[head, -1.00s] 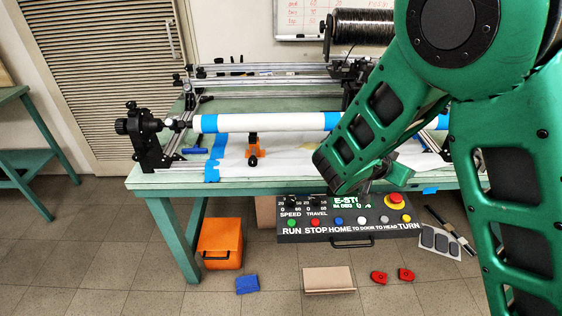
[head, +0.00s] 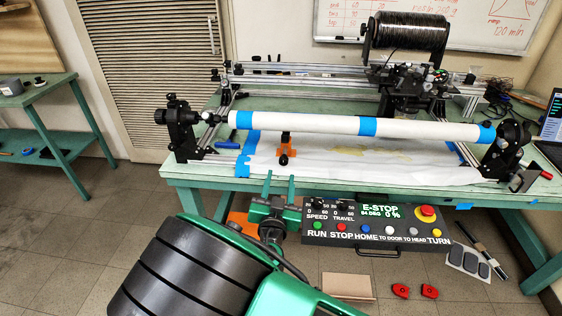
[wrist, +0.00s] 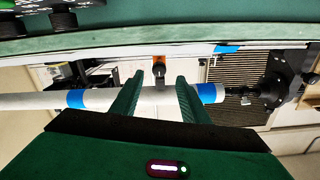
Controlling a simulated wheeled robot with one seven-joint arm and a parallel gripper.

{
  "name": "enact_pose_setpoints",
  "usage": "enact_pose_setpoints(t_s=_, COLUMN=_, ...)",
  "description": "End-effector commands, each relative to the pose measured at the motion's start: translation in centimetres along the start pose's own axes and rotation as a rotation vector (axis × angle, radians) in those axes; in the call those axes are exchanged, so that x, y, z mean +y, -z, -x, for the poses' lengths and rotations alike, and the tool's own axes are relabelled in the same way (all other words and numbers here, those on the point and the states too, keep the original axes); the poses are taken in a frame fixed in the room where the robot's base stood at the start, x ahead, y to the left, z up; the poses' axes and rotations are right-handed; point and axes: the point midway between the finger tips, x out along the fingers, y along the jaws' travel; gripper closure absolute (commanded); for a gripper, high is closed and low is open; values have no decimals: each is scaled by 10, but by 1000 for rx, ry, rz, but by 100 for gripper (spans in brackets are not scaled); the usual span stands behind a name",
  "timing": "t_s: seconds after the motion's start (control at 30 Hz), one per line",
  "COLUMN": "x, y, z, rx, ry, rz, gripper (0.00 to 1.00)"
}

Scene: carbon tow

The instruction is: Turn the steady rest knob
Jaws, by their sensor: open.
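The steady rest is a small orange bracket (head: 287,148) with a black post, standing on the table below the white tube. Its black knob (head: 284,160) faces the front edge of the table. My gripper (head: 280,181) is open and empty, its two green fingers pointing at the table, in front of and apart from the knob. In the wrist view the knob (wrist: 158,71) shows beyond and between the open fingertips (wrist: 160,80), with the orange bracket (wrist: 158,58) behind it.
The white tube (head: 310,124) with blue tape bands spans the table between two black end supports. A control panel (head: 378,229) with buttons and an E-STOP display hangs right of my gripper, close to it. An orange box (head: 238,222) is partly hidden behind my arm.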

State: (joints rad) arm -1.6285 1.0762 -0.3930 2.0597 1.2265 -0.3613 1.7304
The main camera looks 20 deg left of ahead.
Motion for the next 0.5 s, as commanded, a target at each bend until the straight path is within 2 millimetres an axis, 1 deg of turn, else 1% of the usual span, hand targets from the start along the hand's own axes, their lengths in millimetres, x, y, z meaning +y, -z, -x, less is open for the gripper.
enact_pose_setpoints(t_s=0.03, x=1, y=1, z=-9, rx=3, ry=-3, rz=-1, gripper=59)
enact_pose_setpoints(t_s=0.3, x=2, y=1, z=-57, rx=2, ry=-3, rz=-1, gripper=59)
enact_pose_setpoints(t_s=0.5, x=2, y=1, z=-82, rx=1, ry=-4, rz=0, gripper=59)
